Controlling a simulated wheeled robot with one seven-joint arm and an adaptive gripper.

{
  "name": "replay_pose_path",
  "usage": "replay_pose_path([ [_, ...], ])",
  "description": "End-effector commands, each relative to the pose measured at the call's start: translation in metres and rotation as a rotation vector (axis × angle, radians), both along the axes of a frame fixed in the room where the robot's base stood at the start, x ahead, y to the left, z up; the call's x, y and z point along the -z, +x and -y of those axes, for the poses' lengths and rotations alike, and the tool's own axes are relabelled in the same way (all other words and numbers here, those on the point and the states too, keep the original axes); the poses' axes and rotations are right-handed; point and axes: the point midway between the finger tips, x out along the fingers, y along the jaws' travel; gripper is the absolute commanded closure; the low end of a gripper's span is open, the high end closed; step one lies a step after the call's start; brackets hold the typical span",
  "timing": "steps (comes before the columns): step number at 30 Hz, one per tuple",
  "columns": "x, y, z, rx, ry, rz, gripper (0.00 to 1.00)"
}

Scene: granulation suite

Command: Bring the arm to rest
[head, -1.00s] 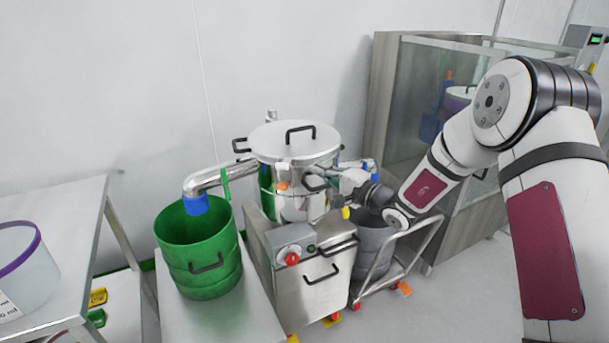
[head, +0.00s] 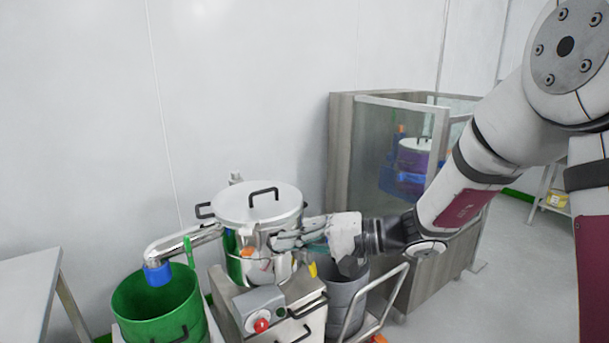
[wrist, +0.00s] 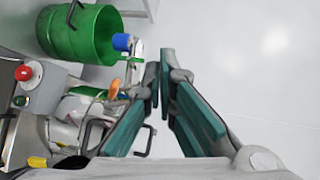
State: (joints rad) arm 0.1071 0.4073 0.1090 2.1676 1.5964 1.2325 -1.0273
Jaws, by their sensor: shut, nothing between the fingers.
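My gripper (head: 278,241) is shut and empty. In the head view it reaches left from my arm, in front of the lidded steel vessel (head: 257,203) of the granulator. I cannot tell whether it touches the vessel. In the wrist view its two green-padded fingers (wrist: 160,80) come together at the tips. Part of the vessel's lower side is hidden behind my gripper.
A green drum (head: 160,305) stands left of the machine, under a pipe with a blue end (head: 158,273). A grey bin (head: 345,300) on a trolley stands to the right. A glazed cabinet (head: 345,150) stands behind my arm. A bare table (head: 25,290) is at far left.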

Motion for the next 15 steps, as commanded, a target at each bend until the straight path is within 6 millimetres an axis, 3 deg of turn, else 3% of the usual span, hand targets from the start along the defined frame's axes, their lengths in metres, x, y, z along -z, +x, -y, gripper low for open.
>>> replay_pose_path([
  [1,-0.016,-0.023,0.000,-0.043,-0.052,0.003,1.00],
  [3,-0.027,-0.054,0.003,-0.102,-0.134,-0.006,1.00],
  [8,-0.044,-0.120,0.021,-0.194,-0.343,-0.019,1.00],
  [15,-0.057,-0.202,0.073,-0.220,-0.690,-0.010,1.00],
])
